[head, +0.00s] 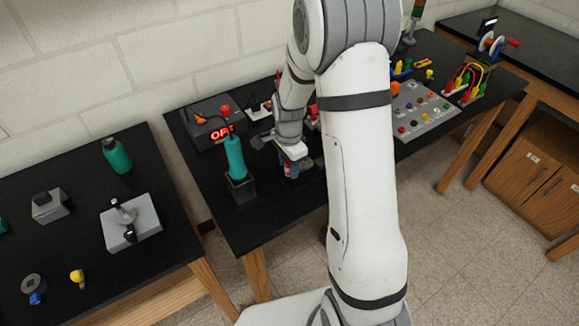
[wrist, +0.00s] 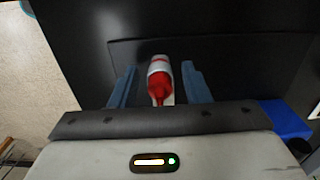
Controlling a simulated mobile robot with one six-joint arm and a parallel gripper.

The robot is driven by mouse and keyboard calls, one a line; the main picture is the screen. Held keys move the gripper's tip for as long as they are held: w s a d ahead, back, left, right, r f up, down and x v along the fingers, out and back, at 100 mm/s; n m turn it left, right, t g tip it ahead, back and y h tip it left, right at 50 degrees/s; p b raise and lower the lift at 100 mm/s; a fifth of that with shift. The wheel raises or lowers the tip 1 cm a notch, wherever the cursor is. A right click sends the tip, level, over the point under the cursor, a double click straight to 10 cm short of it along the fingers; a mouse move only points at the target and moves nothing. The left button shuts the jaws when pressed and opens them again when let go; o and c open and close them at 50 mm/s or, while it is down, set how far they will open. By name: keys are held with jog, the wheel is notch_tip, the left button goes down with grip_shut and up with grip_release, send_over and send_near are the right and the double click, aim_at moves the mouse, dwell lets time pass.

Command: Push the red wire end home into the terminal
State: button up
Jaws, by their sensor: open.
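In the wrist view, my gripper (wrist: 160,84) is open, with one blue finger on each side of a small red and white bottle-like object (wrist: 160,80). Dark gaps show between the object and both fingers. In the head view, my gripper (head: 291,167) is low over the black table, right of a teal soldering-iron-like tool in a black stand. Red and yellow wires (head: 466,77) loop over a board at the table's far right end. I cannot tell which wire end or which terminal is meant.
The teal tool (head: 235,158) stands upright close to my gripper. Behind it is a grey box with a red display (head: 217,130). A grey panel with coloured buttons (head: 425,108) lies to the right, partly behind my arm. The left table (head: 60,180) holds a green bottle and several small items.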

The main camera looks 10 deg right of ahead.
dwell(0.6)
grip_shut()
jog(key=shift+r, duration=0.1)
dwell(0.4)
jog(key=shift+r+p, duration=1.6)
jog(key=shift+r, duration=1.3)
